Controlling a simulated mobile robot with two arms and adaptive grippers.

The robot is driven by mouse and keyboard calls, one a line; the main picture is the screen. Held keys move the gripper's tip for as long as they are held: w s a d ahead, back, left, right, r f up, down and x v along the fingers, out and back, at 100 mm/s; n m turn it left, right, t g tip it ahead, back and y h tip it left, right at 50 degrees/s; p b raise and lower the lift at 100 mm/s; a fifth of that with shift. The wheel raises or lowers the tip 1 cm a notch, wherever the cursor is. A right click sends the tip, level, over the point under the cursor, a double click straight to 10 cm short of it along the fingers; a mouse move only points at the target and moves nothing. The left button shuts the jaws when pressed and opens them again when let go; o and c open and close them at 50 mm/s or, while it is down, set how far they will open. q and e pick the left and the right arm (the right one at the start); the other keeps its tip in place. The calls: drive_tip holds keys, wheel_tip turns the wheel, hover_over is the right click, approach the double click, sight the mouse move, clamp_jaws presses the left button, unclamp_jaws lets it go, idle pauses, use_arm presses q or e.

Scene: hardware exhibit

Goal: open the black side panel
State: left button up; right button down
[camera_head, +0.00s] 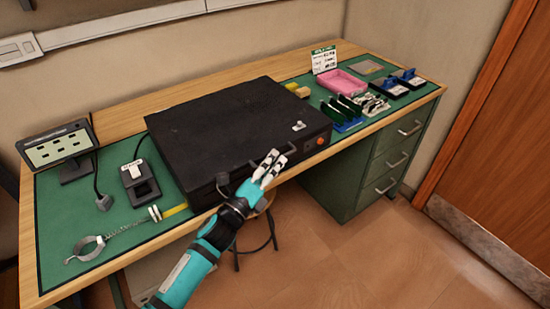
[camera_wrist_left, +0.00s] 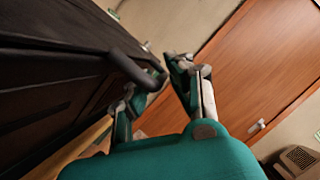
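A closed black case (camera_head: 225,125) lies flat on the green-topped workbench. Its dark front side faces the bench's front edge and carries a handle; the same dark side with its handle (camera_wrist_left: 130,66) fills the left of the left wrist view. My left gripper (camera_head: 270,167) is just in front of this side, near the handle. In the left wrist view its two fingers (camera_wrist_left: 160,92) are apart, with the handle's end close to the left finger and reaching toward the gap. I cannot tell whether they touch. My right gripper is not in view.
A small display (camera_head: 60,145), a black device (camera_head: 138,180) and a ring clamp (camera_head: 90,247) stand left of the case. A pink tray (camera_head: 340,82) and several tools lie right. Green drawers (camera_head: 385,165) and a stool (camera_head: 262,225) are below. Floor in front is largely free.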

use_arm(q)
drive_tip(key=shift+w+d+r, duration=0.1)
drive_tip(key=shift+w+d, duration=0.2)
drive_tip(key=shift+w, duration=0.1)
clamp_jaws()
